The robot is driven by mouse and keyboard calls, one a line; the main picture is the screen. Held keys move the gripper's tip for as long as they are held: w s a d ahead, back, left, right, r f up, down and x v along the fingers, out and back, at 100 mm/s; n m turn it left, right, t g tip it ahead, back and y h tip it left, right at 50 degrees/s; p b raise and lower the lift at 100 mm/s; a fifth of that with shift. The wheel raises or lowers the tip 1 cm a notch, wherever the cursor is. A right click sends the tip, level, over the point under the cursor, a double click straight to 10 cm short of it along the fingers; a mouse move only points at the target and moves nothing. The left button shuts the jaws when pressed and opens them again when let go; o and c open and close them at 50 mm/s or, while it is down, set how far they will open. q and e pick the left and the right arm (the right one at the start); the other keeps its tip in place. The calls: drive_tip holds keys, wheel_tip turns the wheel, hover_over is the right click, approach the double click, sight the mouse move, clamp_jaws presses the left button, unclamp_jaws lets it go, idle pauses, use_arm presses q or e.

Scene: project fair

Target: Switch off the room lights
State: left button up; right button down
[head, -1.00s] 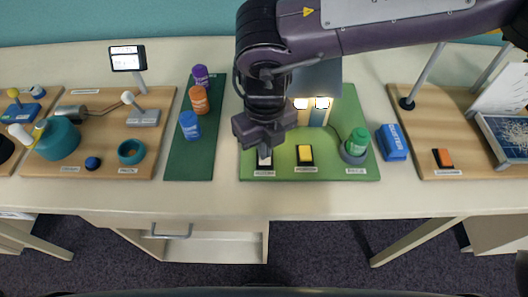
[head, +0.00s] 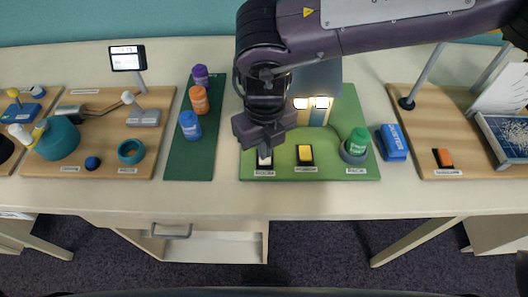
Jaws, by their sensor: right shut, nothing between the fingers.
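A green board (head: 330,174) on the table carries a small model house, mostly hidden behind my right arm. Two of its windows (head: 322,102) glow warm yellow-white. A switch with a white rocker (head: 264,162) in a black frame sits at the board's front left. A yellow switch (head: 305,153) sits to its right. My right gripper (head: 265,150) is shut and empty, pointing down at the white switch and covering its back part. I cannot tell whether it touches the switch. My left gripper is not in view.
A green cylinder (head: 358,138) stands in a grey holder at the board's right, with a blue box (head: 392,142) beyond it. Purple, orange and blue cylinders stand on a dark green mat (head: 190,168) at left. Wooden boards with other exhibits lie on both sides.

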drive_tip(key=shift+f+b, duration=0.65)
drive_tip(key=shift+f, duration=0.35)
drive_tip(key=shift+r, duration=0.15)
drive_tip(key=shift+r+p, duration=0.6)
drive_tip(key=shift+p, duration=0.05)
wheel_tip(320, 180, up, 6)
drive_tip(key=p, duration=0.4)
drive_tip(key=shift+f, duration=0.15)
